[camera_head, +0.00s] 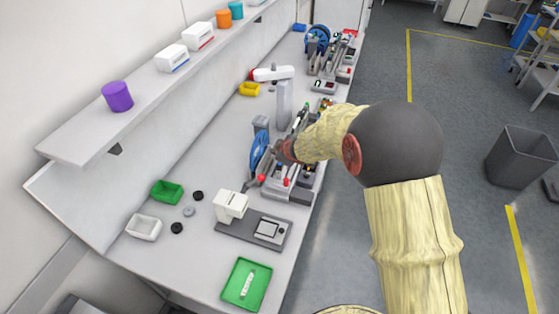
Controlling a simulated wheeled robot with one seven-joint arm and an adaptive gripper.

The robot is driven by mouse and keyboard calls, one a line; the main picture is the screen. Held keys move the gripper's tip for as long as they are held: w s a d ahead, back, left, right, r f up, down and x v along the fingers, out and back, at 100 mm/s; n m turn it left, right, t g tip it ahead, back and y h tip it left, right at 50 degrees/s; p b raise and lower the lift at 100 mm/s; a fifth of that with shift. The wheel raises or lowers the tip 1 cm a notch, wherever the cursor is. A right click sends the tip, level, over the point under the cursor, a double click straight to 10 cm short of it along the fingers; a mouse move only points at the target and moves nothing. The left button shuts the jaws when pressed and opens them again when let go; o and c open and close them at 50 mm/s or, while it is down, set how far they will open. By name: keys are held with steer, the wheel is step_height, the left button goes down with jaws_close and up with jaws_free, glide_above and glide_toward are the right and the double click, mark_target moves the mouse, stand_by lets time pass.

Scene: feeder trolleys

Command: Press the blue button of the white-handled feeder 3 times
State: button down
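A group of feeders (280,189) stands on the bench beside a blue reel (259,152), left of my arm's end. Red knobs show at its front; I cannot make out a white handle or a blue button there. My gripper (278,154) is over the back of this group, beside the blue reel. It is small and dark against the feeders, so its fingers and any contact cannot be told. A second feeder group with another blue reel (318,39) stands farther back. Which feeder is the white-handled one is not clear.
The bench also holds a white device on a grey base (234,205), a green tray (245,285), a green bin (167,192), a white bin (144,227) and a red-and-white device (272,73). A shelf (90,130) runs along the left. A grey waste bin (520,157) stands on the floor.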

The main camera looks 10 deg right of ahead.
step_height(320, 180, up, 2)
steer(key=shift+r+p, duration=0.2)
steer(key=shift+p, duration=0.7)
steer(key=shift+s+d+f, duration=0.2)
steer(key=shift+d, duration=0.1)
steer(key=s+d+f+m+g+h+b, duration=0.1)
steer(key=s+d+m+g+h, duration=0.35)
steer(key=s, duration=0.95)
steer(key=s+a+r+m+y+b, duration=0.1)
steer(key=s+r, duration=0.5)
steer(key=s, duration=0.7)
steer(key=s+a+r+m+y+b, duration=0.2)
steer(key=s+r+m+b, duration=0.3)
steer(key=s, duration=0.8)
steer(key=shift+s+a+r+t+b, duration=0.45)
steer(key=shift+a+r+b, duration=0.2)
steer(key=shift+r+b, duration=0.5)
